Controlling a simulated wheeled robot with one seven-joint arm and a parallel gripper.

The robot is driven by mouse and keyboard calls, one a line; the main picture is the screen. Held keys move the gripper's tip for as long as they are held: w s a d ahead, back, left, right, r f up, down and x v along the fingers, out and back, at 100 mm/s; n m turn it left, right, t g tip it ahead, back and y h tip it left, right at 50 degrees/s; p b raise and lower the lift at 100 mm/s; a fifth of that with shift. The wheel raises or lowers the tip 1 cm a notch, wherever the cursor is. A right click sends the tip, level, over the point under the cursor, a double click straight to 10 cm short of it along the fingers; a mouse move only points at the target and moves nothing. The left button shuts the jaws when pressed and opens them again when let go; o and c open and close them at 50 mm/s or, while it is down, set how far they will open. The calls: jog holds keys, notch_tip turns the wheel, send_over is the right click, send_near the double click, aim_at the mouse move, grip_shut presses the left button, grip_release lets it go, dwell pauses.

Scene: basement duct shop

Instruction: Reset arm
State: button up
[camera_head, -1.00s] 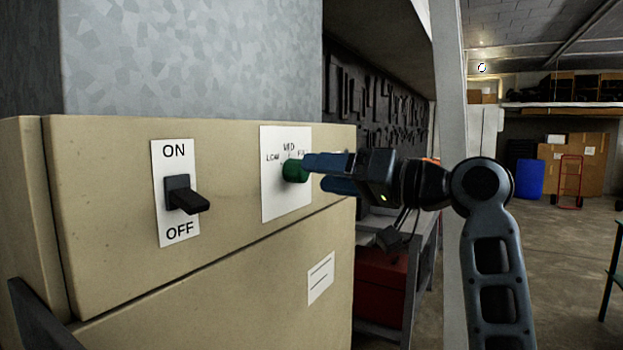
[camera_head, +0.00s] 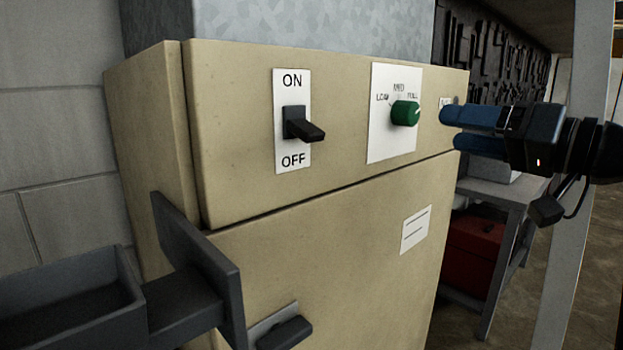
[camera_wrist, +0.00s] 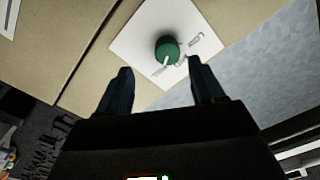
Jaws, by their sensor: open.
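My gripper (camera_head: 447,130) is open and empty, its two blue fingers just right of the beige cabinet's (camera_head: 330,200) front edge in the head view.
A dark grey bracket with a tray (camera_head: 75,300) stands at the lower left. A dark latch handle (camera_head: 284,334) is low on the cabinet. A workbench (camera_head: 500,190) with a red box (camera_head: 473,250) below it stands right of the cabinet, near a pale post (camera_head: 580,190).

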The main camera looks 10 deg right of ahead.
jog(key=s+a+f+m+t+h, duration=0.1)
jog(key=s+f+m+h, duration=0.2)
jog(key=f, duration=0.9)
jog(key=s+f+m+h, duration=0.2)
jog(key=s+f+h, duration=0.1)
jog(key=f, duration=0.9)
jog(key=s+a+f+h, duration=0.1)
jog(key=s+f+h, duration=0.3)
jog(key=s+f, duration=0.75)
jog(key=s+a+r+n, duration=0.1)
jog(key=s+n, duration=0.1)
jog(key=s, duration=1.1)
jog(key=s+a+r+n+g, duration=0.1)
jog(key=s+n, duration=0.1)
jog(key=s, duration=1.1)
jog(key=shift+s+a+n, duration=0.3)
jog(key=shift+a+n, duration=0.05)
jog(key=shift+n, duration=0.05)
